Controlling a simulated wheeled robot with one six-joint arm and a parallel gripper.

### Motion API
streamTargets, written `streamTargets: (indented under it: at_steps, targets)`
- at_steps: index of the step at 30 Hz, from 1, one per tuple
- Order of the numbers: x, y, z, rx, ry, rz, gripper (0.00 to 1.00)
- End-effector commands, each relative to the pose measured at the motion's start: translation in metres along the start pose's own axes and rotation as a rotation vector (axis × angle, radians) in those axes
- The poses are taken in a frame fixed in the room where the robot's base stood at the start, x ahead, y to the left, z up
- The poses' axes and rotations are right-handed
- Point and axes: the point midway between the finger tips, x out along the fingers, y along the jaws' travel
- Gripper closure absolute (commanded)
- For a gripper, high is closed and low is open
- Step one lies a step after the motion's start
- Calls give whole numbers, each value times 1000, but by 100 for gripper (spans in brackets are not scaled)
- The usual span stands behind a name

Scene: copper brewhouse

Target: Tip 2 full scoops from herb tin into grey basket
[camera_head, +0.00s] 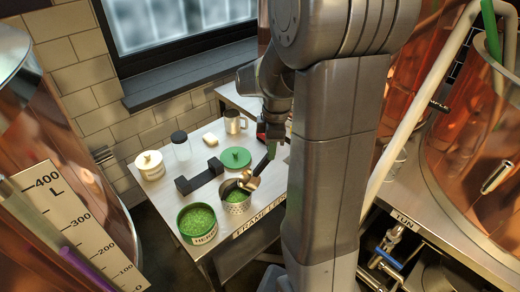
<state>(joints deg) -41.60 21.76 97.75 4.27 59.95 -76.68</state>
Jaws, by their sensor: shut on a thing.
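The green herb tin (185,236), labelled "HERB", stands open at the table's front edge, filled with green herb. Just right of and behind it stands the grey basket (238,208), a perforated metal cup with green herb visible inside. My gripper (270,138) is shut on the dark handle of a scoop (249,181), behind and above the basket. The scoop's brassy bowl is over the basket's back rim and looks tilted. I cannot tell whether any herb is left in the bowl, or whether it touches the rim.
A green lid (236,157) lies behind the basket. A black rest (207,174) is left of it. A cream canister (150,166), a black-capped jar (181,146), a pale block (210,140) and a metal mug (233,122) stand further back. Copper vessels flank the table.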

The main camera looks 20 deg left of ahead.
Motion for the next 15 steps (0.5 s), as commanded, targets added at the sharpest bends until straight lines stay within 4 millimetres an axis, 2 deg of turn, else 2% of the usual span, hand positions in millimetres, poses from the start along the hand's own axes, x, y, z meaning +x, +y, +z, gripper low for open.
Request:
streamTargets:
  at_steps: [3,15]
  targets:
    - [7,1,14,7,78,3,100]
    - [36,1,47,5,353,5,100]
